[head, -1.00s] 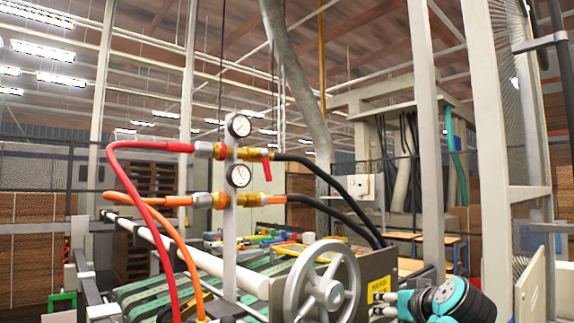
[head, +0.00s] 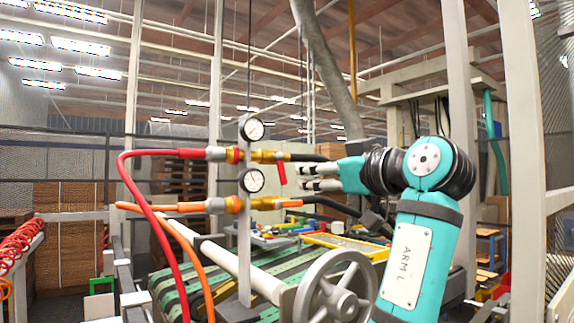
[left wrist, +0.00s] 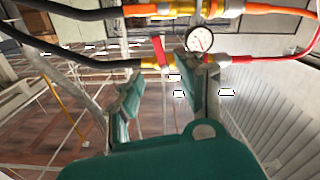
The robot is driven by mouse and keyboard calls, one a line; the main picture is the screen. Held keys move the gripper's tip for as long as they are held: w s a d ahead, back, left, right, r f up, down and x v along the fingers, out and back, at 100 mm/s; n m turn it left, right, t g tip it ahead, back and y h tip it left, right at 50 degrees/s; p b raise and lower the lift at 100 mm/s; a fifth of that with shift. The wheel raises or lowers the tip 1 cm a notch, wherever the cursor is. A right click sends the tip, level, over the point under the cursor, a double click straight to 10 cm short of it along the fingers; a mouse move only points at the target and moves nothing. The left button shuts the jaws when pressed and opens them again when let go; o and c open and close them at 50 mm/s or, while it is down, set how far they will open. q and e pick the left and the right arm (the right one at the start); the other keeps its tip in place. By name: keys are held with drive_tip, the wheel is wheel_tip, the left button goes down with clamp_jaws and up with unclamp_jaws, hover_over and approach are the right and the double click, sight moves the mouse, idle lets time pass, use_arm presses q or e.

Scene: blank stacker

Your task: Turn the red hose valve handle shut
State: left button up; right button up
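The red valve handle (head: 281,173) hangs down from the brass valve (head: 265,156) on the upper hose line, crosswise to the hose. My left gripper (head: 303,178) is just right of the handle in the head view, its two fingers apart and pointing left toward it. In the left wrist view the red handle (left wrist: 158,50) shows between and beyond the tips of my open left gripper (left wrist: 160,75), with nothing held. I cannot tell whether a finger touches the handle. My right gripper is not in view.
Two gauges (head: 252,129) and a grey post carry the hose lines. A lower brass valve (head: 236,204) on the orange hose sits beneath. Black hoses (head: 340,206) run behind my gripper. A grey handwheel (head: 335,290) and a green conveyor (head: 172,292) lie below.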

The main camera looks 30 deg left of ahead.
sight(283, 173)
use_arm(q)
drive_tip(key=p+x, duration=0.4)
drive_tip(key=x, duration=0.5)
drive_tip(key=shift+w+a+r, duration=0.1)
drive_tip(key=shift+a, duration=0.05)
drive_tip(key=shift+w+a, duration=0.2)
drive_tip(key=shift+a, duration=0.15)
drive_tip(key=shift+d, duration=0.1)
drive_tip(key=c, duration=0.5)
clamp_jaws()
